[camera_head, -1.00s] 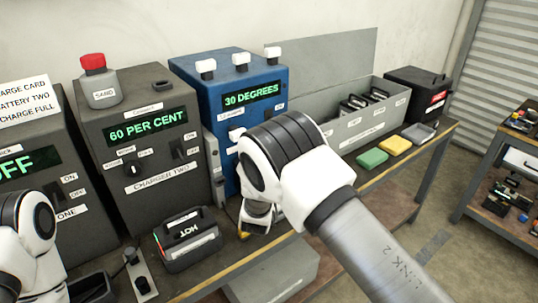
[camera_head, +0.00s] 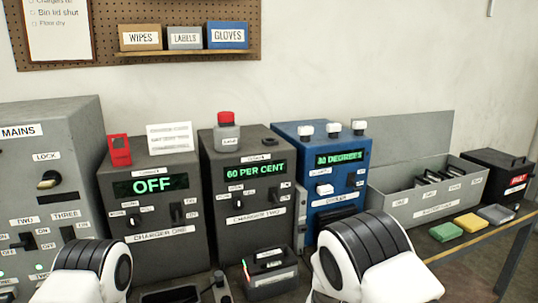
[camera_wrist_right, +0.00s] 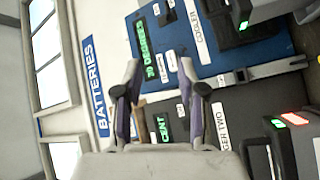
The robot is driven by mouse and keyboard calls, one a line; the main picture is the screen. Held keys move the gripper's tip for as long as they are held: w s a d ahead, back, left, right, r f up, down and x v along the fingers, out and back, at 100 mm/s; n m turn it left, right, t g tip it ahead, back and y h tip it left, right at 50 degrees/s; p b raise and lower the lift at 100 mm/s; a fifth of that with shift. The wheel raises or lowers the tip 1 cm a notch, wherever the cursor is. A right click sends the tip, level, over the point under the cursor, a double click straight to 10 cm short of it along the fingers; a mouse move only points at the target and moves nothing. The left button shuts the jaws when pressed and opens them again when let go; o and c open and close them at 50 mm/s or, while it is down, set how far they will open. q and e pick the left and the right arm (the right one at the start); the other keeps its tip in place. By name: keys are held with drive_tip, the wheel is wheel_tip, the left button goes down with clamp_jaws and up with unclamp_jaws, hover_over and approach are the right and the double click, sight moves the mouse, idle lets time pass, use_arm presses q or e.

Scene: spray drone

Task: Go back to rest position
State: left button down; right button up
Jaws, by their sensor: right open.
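My right gripper (camera_wrist_right: 160,95) shows in the right wrist view with its two fingers apart, and I see nothing clearly held between them. The blue cooler box (camera_wrist_right: 225,75) and charger two (camera_wrist_right: 205,130) lie beyond the fingers. In the head view, my right arm's white and black joint rises at the bottom right, in front of the blue cooler (camera_head: 325,172). My left arm's joint shows at the bottom left. Both grippers are outside the head view, and the left one appears in no frame.
Charger one (camera_head: 150,215) reads OFF and charger two (camera_head: 245,190) reads 60 PER CENT. A dark battery pack (camera_head: 270,270) sits in front. Green (camera_head: 446,231), yellow (camera_head: 469,223) and grey (camera_head: 496,213) pads lie near the bench edge. The grey mains cabinet (camera_head: 45,180) stands left.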

drive_tip(key=s+d+f+g, duration=0.2)
drive_tip(key=d+f+g, duration=0.1)
drive_tip(key=d+f, duration=0.55)
drive_tip(key=s+d+f+g+y, duration=0.3)
drive_tip(key=s+f+g, duration=0.2)
drive_tip(key=s+f, duration=0.95)
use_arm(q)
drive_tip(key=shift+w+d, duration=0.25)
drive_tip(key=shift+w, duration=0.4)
use_arm(e)
drive_tip(key=s+a+f+m+g+y, duration=0.2)
drive_tip(key=s+g, duration=0.1)
drive_tip(key=s, duration=0.6)
drive_tip(key=s+a+f+m+g+y, duration=0.1)
drive_tip(key=s+f+m+g, duration=0.1)
drive_tip(key=s, duration=0.8)
drive_tip(key=s+a+f+m+g+y, duration=0.2)
drive_tip(key=s+m+g, duration=0.2)
drive_tip(key=s, duration=0.5)
drive_tip(key=shift+s+a+f+g+y, duration=0.2)
drive_tip(key=shift+a+g+y, duration=0.1)
drive_tip(key=shift+g, duration=0.3)
